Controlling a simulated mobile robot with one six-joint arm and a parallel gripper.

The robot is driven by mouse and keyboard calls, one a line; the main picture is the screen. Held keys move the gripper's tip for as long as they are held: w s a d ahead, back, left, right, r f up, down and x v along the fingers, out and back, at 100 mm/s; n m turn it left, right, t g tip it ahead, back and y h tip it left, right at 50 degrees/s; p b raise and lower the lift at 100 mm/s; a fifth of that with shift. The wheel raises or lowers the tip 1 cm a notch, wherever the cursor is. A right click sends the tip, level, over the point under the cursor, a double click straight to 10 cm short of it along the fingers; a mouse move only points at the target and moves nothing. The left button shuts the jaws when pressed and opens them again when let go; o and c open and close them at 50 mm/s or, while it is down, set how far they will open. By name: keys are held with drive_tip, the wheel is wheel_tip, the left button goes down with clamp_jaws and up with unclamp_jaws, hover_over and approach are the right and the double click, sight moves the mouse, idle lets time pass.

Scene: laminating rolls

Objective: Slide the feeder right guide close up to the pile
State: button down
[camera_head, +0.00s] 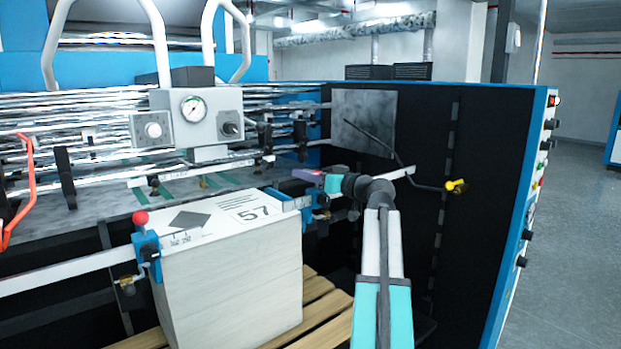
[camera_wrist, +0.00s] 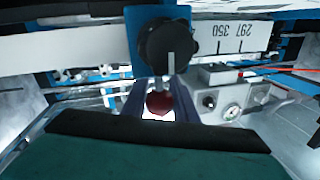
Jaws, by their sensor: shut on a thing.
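The pile (camera_head: 232,275) is a tall white paper stack with a printed top sheet marked 57. The feeder right guide (camera_head: 319,200), a blue block on the pale rail, is at the pile's right side, partly hidden by my arm. Whether it touches the pile or a small gap is left I cannot tell. My gripper (camera_head: 308,176) is at this guide, its fingertips hard to make out in the head view. In the wrist view my gripper (camera_wrist: 160,107) is shut on the guide's red ball knob (camera_wrist: 159,103), beside a black knob (camera_wrist: 168,45) and blue block.
The other guide (camera_head: 147,246), with a red ball (camera_head: 140,217), stands at the pile's left front corner. A pale scale rail (camera_head: 65,273) runs across. A gauge box (camera_head: 200,115) stands behind the pile. A dark machine side panel (camera_head: 485,190) closes off the right.

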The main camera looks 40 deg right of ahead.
drive_tip(key=c, duration=1.4)
unclamp_jaws()
drive_tip(key=shift+c, duration=0.2)
drive_tip(key=s+d+b, duration=0.1)
drive_tip(key=s+b, duration=0.1)
drive_tip(key=s, duration=1.1)
drive_tip(key=shift+s+d, duration=0.4)
